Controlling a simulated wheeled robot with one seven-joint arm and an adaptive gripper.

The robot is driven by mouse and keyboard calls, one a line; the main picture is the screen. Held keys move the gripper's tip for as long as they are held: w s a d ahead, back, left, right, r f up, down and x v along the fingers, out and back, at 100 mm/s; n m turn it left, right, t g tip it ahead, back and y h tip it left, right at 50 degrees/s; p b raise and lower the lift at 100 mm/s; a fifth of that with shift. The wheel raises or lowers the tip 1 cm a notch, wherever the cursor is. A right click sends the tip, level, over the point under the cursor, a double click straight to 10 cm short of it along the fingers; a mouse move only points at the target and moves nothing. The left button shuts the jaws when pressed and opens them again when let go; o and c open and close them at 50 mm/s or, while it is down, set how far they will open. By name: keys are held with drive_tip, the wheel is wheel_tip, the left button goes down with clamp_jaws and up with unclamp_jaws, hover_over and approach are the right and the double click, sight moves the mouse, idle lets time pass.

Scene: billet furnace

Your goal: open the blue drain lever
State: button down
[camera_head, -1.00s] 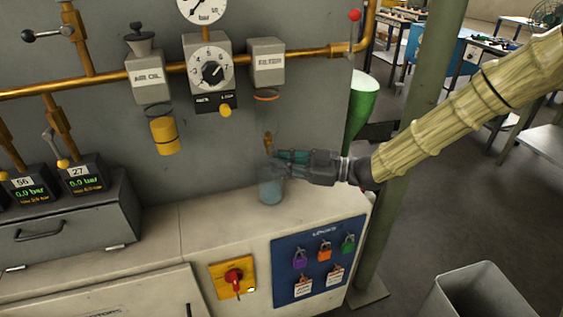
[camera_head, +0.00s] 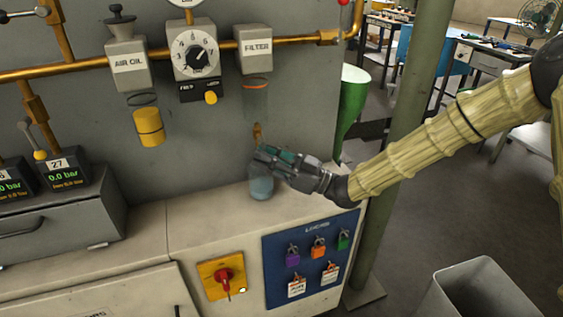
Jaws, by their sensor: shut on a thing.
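My gripper (camera_head: 264,158) is at the lower end of the filter unit, its fingers pointing up and left. It is closed just below the small brass fitting (camera_head: 257,132) under the filter's clear bowl (camera_head: 256,104). The blue drain lever cannot be made out; the dark fingers with green-teal parts cover the spot below the fitting where they are shut. The grey filter head (camera_head: 253,50) is labelled FILTER. A clear cup with bluish contents (camera_head: 261,188) stands on the ledge directly below my fingers.
A brass pipe (camera_head: 80,70) runs along the wall above. The air oil unit (camera_head: 127,65) and pressure regulator (camera_head: 194,57) hang to the left. Below are a red switch (camera_head: 223,277) and lock board (camera_head: 308,258). A green post (camera_head: 405,150) stands behind my arm.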

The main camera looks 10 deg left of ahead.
drive_tip(key=shift+a+m+t+y+b, duration=0.25)
drive_tip(key=shift+m+t+y+b, duration=0.15)
drive_tip(key=shift+m, duration=0.2)
drive_tip(key=shift+s, duration=0.1)
drive_tip(key=c, duration=1.6)
unclamp_jaws()
drive_tip(key=shift+d+f, duration=0.2)
drive_tip(key=shift+d, duration=0.15)
drive_tip(key=s+d+f, duration=0.1)
drive_tip(key=s+d, duration=0.1)
drive_tip(key=d, duration=1.3)
drive_tip(key=shift+d+f, duration=0.35)
drive_tip(key=shift+f, duration=0.05)
